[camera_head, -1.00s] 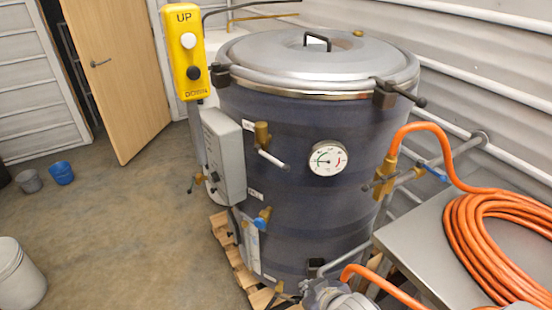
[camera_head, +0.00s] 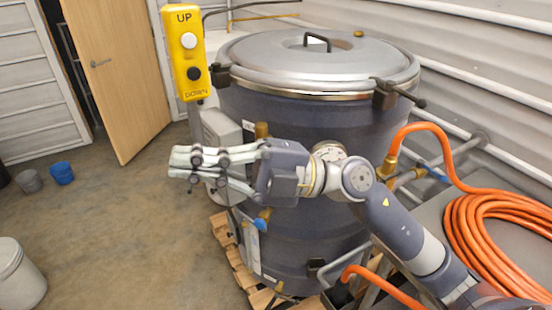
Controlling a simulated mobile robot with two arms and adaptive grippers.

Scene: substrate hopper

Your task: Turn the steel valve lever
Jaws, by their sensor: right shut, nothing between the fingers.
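The brass body of a valve (camera_head: 262,129) shows on the front of the dark drum (camera_head: 330,240), just above my right gripper. Its pale steel lever is hidden behind that gripper now. My right gripper (camera_head: 178,164) reaches across the front of the drum from the lower right, fingers pointing left. My left gripper is not in view.
A yellow UP/DOWN pendant (camera_head: 187,55) hangs at the upper left. A blue-handled valve (camera_head: 262,222) sits low on the drum. An orange hose (camera_head: 470,240) lies coiled on a steel table at the right. The floor at left is mostly clear, with buckets (camera_head: 61,173).

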